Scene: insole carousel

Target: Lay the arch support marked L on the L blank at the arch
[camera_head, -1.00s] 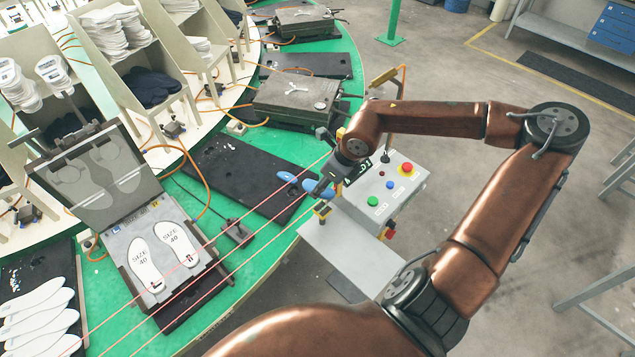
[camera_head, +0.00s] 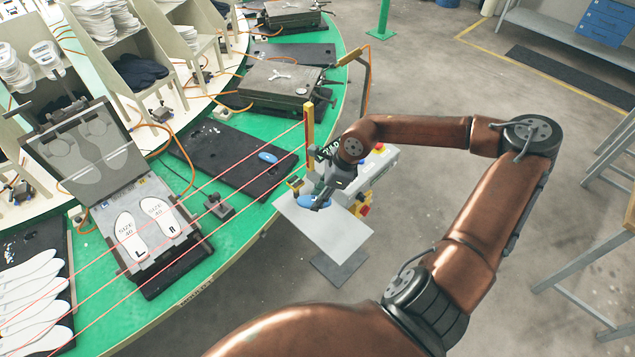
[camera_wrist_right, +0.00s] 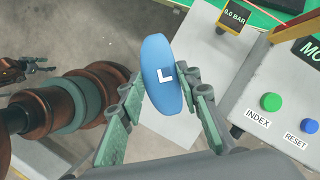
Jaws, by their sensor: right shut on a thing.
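My right gripper (camera_head: 318,192) is shut on a blue arch support (camera_head: 307,202), held above a pale plate at the table's edge. In the wrist view my right gripper (camera_wrist_right: 157,108) has its fingers on both sides of the arch support (camera_wrist_right: 161,75), whose white L faces the camera. The L blank (camera_head: 128,236), white and marked SIZE 40, lies on the left of the open press fixture; the R blank (camera_head: 161,217) lies beside it. A second blue arch support (camera_head: 267,157) lies on a black mat. What looks like my left gripper (camera_wrist_right: 22,70) shows small in the wrist view.
The fixture's lid (camera_head: 88,150) stands open behind the blanks. Red beams cross from a yellow post (camera_head: 308,132) over the green table's front. A control box (camera_wrist_right: 268,110) with INDEX and RESET buttons is beside my gripper. The pale plate (camera_head: 335,237) is bare.

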